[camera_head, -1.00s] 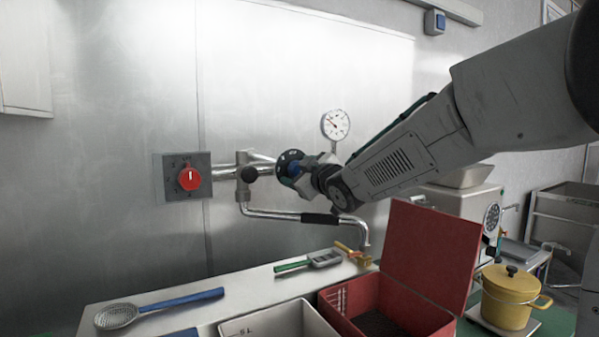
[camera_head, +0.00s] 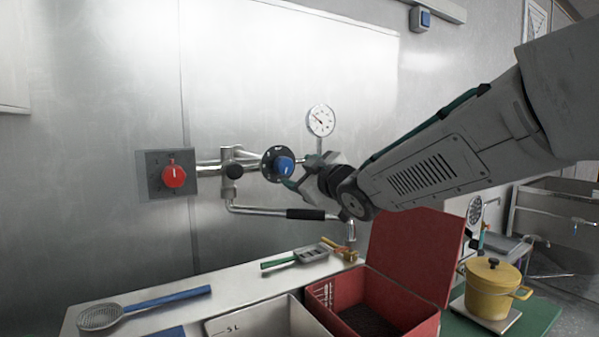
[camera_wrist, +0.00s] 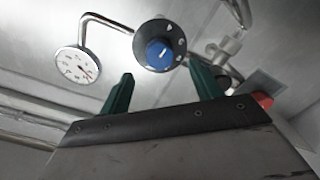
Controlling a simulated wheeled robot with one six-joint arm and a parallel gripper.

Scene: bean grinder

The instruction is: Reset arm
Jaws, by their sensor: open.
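My gripper (camera_head: 297,184) is at the end of my arm, which reaches in from the right in the head view. It is just right of a blue knob (camera_head: 284,166) on a black round dial on the wall pipes. In the wrist view, the two green fingers of my gripper (camera_wrist: 160,90) stand well apart with nothing between them. The blue knob (camera_wrist: 159,53) shows beyond the fingertips, between them and apart from them.
A red knob (camera_head: 174,176) on a square plate is left on the wall. A round gauge (camera_head: 320,121) is above my gripper. Below are a spout pipe (camera_head: 262,210), an open red box (camera_head: 412,262), a white bin (camera_head: 262,318), a blue-handled strainer (camera_head: 150,303) and a yellow pot (camera_head: 494,286).

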